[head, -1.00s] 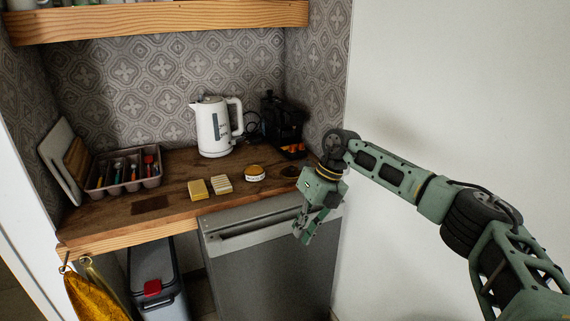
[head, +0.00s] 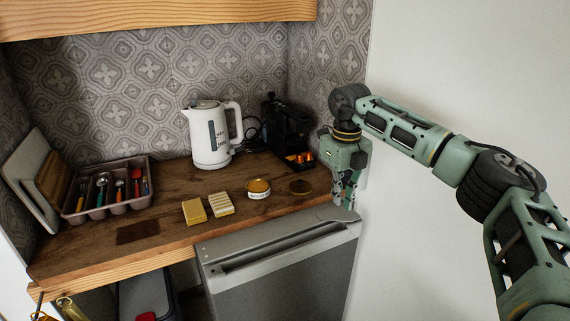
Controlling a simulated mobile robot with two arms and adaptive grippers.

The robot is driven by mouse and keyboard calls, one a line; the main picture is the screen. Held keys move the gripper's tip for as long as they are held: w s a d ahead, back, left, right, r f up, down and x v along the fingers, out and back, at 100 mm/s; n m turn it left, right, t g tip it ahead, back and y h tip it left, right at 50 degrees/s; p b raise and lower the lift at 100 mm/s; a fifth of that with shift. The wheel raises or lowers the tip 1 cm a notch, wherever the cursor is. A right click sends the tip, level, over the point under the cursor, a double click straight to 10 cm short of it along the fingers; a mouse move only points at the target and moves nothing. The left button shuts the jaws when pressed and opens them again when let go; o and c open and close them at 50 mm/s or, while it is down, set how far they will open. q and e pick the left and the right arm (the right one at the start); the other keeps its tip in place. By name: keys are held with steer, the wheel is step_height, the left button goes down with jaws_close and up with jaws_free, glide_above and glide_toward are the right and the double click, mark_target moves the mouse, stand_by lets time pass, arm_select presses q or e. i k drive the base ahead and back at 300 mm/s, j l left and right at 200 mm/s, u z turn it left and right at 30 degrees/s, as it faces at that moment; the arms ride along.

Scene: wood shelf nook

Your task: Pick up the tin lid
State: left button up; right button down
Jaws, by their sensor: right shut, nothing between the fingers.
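A low round tin (head: 258,192) with a white labelled side stands on the wooden counter. Its yellow-brown top (head: 258,185) looks like the tin lid, seated on it. My right gripper (head: 344,202) is shut and empty, pointing down at the counter's right front corner. It is to the right of the tin and apart from it. My left gripper is not in view.
A flat dark round patch (head: 300,187) lies between tin and gripper. A yellow block (head: 194,211) and a striped block (head: 220,204) lie left of the tin. Behind are a white kettle (head: 208,137) and a black machine (head: 283,130). A cutlery tray (head: 108,208) is at left.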

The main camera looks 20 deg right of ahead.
mark_target(298, 187)
steer(key=i, duration=1)
